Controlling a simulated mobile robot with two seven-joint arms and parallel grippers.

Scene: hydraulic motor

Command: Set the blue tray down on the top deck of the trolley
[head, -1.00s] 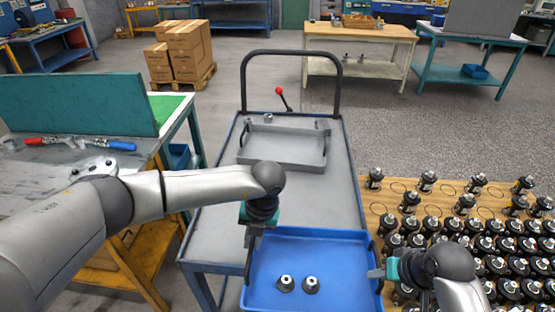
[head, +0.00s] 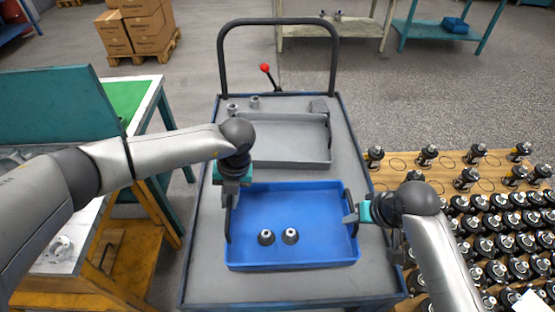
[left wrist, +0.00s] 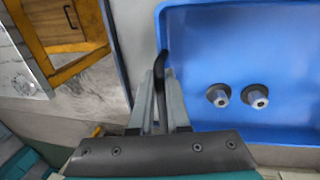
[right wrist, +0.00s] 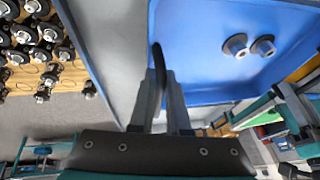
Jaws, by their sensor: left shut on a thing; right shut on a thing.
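The blue tray (head: 325,205) is over the near part of the trolley's grey top deck (head: 250,290), in front of a grey tray. I cannot tell whether it touches the deck. Two small dark parts with light tops (head: 278,237) stand in it. My left gripper (head: 231,190) is shut on the black handle at the tray's left end; the handle also shows between the fingers in the left wrist view (left wrist: 161,75). My right gripper (head: 352,217) is shut on the right handle, seen too in the right wrist view (right wrist: 159,65).
The grey tray (head: 285,162) lies on the deck's far part, with small grey parts (head: 243,105) beyond it. The trolley's push bar (head: 280,22) rises behind. A workbench (head: 60,265) stands left; a pallet of motors (head: 490,220) is at right.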

